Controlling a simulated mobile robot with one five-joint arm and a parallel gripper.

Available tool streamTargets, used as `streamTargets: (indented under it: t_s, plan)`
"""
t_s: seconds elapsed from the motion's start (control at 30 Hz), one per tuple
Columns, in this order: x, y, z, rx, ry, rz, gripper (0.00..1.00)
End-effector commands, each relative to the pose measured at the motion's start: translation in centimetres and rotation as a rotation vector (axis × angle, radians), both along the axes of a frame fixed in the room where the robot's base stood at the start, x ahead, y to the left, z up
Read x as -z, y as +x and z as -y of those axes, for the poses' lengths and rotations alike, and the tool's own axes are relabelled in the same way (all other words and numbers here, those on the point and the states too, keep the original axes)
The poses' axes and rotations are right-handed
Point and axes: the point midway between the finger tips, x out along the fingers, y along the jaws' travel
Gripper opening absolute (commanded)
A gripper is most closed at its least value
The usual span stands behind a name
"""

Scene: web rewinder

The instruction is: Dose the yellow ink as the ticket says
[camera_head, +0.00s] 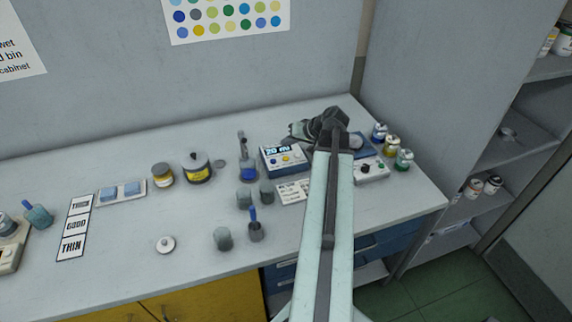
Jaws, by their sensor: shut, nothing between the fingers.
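My gripper (295,130) is shut and empty. It points left from my wrist, above the back of the blue device (270,168), which has a lit display seeming to start with "20" and a few buttons. A white printed card, perhaps the ticket (290,194), lies in front of this device; its text is too small to read. A dark-lidded pot with a yellow label (199,175) stands left of the device. A smaller jar with a yellow label (163,180) is beside it.
A second device (371,173) is partly behind my arm. A white lid (165,244) and viscosity cards (75,225) lie left. The front-left surface is mostly clear.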

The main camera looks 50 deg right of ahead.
Motion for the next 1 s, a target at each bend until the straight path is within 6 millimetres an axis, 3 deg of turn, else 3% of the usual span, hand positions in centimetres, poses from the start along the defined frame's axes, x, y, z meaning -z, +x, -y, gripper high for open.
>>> streamTargets:
  t_s: [0.03,0.27,1.0]
  plan:
    - [1.7,0.0,0.0,0.0,0.0,0.0,0.0]
    - [4.1,0.0,0.0,0.0,0.0,0.0,0.0]
    - [4.0,-0.1,0.1,0.001,0.0,0.001,0.0]
